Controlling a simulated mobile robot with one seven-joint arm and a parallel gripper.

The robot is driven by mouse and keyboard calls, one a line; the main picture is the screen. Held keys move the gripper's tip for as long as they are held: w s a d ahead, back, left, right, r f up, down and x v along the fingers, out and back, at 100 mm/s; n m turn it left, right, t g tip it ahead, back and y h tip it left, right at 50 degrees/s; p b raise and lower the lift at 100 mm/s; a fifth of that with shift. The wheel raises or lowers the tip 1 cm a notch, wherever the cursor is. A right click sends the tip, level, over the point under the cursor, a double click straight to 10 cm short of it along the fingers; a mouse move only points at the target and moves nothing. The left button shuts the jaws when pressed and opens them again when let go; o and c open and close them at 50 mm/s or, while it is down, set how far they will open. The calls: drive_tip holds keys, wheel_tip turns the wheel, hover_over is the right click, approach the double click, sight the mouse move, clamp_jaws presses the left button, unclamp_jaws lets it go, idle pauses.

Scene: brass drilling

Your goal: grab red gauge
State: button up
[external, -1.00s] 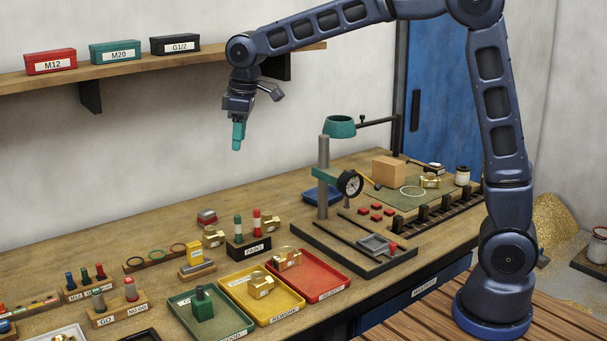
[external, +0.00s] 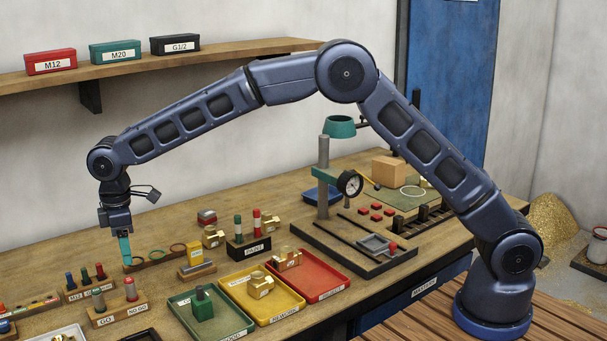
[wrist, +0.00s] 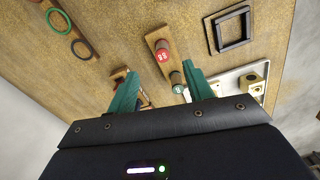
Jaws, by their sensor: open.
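A red gauge (external: 131,289) stands upright at the right end of a wooden block (external: 118,313), which carries GO and NO-GO labels. A green-topped gauge (external: 98,300) stands at the block's left end. In the wrist view the red gauge (wrist: 162,52) shows ahead between my fingers, and the green one (wrist: 177,80) lies nearer my right finger. My gripper (external: 126,250) is open and empty, pointing down, above and behind the block in the external view. Its two teal fingers (wrist: 159,70) are apart in the wrist view and do not touch the gauge.
A rack with coloured rings (external: 157,257) is close to my fingers. A rack of small coloured plugs (external: 86,284) stands left of the gauge block. A green tray (external: 228,327) is to its right. A white tray (wrist: 257,69) shows at right in the wrist view.

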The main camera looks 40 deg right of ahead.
sight(129, 280)
drive_tip(key=shift+s+a+f, duration=0.1)
drive_tip(key=shift+a+f, duration=0.1)
drive_tip(key=shift+f, duration=2.55)
drive_tip(key=shift+s+a+f, duration=0.1)
drive_tip(key=shift+a+f, duration=0.05)
drive_tip(key=shift+f, duration=2.6)
drive_tip(key=shift+w, duration=0.1)
drive_tip(key=c, duration=1.1)
drive_tip(key=shift+r, duration=0.15)
